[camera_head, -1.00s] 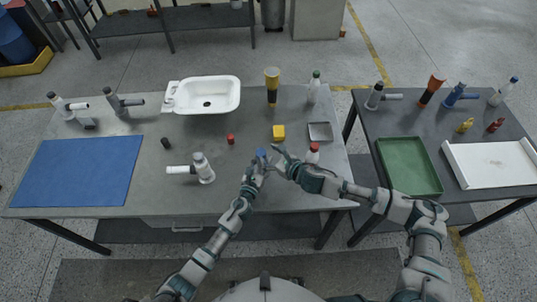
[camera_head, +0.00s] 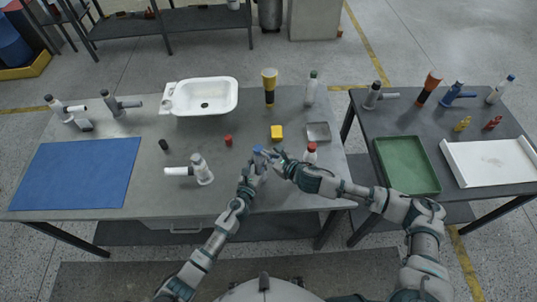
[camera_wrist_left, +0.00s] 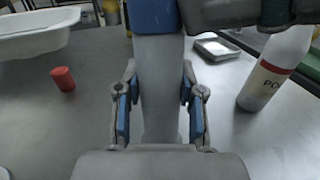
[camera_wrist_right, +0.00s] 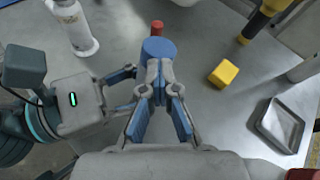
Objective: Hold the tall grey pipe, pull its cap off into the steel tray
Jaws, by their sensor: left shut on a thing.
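The tall grey pipe stands upright between the fingers of my left gripper (camera_wrist_left: 160,115), which is shut on it; its grey body (camera_wrist_left: 162,75) shows in the left wrist view. Its blue cap (camera_head: 258,150) is on its top end and shows in the right wrist view (camera_wrist_right: 158,48). My right gripper (camera_wrist_right: 158,80) is at the cap, its fingertips close together against or just in front of it. Whether they clasp the cap is unclear. The steel tray (camera_head: 318,132) lies empty to the right, and also shows in the right wrist view (camera_wrist_right: 277,126).
A yellow block (camera_head: 276,132) lies left of the tray. A red-capped white bottle (camera_head: 310,153) stands near my right forearm. A white basin (camera_head: 205,96) is behind.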

